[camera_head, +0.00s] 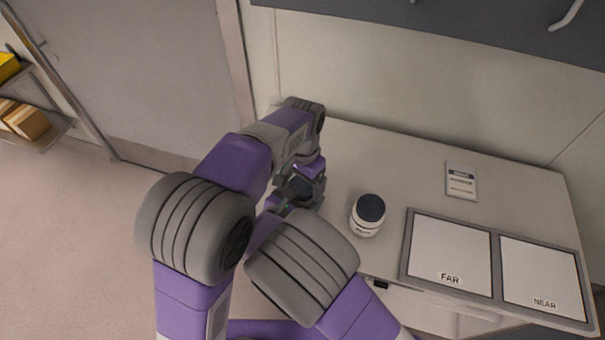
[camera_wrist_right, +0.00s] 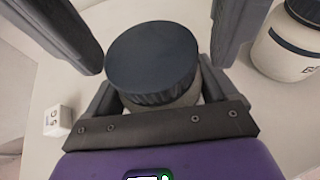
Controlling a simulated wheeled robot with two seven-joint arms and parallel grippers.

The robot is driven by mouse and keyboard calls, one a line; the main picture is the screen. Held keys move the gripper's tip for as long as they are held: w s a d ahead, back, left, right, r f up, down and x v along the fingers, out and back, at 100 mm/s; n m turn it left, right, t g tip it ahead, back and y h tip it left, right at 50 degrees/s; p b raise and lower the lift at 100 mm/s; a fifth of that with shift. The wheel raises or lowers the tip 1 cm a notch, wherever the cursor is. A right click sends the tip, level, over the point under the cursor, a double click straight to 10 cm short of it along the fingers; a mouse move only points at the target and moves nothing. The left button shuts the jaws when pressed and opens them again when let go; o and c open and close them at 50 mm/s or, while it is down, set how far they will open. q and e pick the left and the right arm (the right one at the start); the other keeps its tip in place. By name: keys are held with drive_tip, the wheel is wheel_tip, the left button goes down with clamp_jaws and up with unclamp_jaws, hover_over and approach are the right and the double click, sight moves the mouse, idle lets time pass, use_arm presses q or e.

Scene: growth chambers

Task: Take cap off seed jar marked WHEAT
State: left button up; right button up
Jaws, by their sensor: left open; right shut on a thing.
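A jar (camera_wrist_right: 180,98) with a dark navy cap (camera_wrist_right: 152,58) stands in the middle of the right wrist view. My right gripper (camera_wrist_right: 162,96) is shut on the jar's pale body below the cap. My left gripper (camera_wrist_right: 160,62) is open, its two dark fingers coming from the top of that view on either side of the cap, apart from it. In the head view both grippers meet left of centre, and my arms hide most of this jar. Its label is out of sight, so I cannot read the name.
A second white jar (camera_head: 366,229) with a dark cap stands close by, its label only partly visible. Two framed mats, FAR (camera_head: 449,255) and NEAR (camera_head: 541,275), lie at the right. A card (camera_head: 461,181) lies behind them. A small white cube (camera_wrist_right: 57,120) sits left of the held jar.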

sight(302, 185)
use_arm(q)
drive_tip(key=c, duration=1.1)
drive_tip(key=shift+n, duration=1.4)
drive_tip(key=shift+r, duration=0.15)
drive_tip(key=shift+r, duration=1)
drive_tip(key=shift+r, duration=2)
use_arm(e)
drive_tip(key=o, duration=1.9)
drive_tip(key=shift+c, duration=0.2)
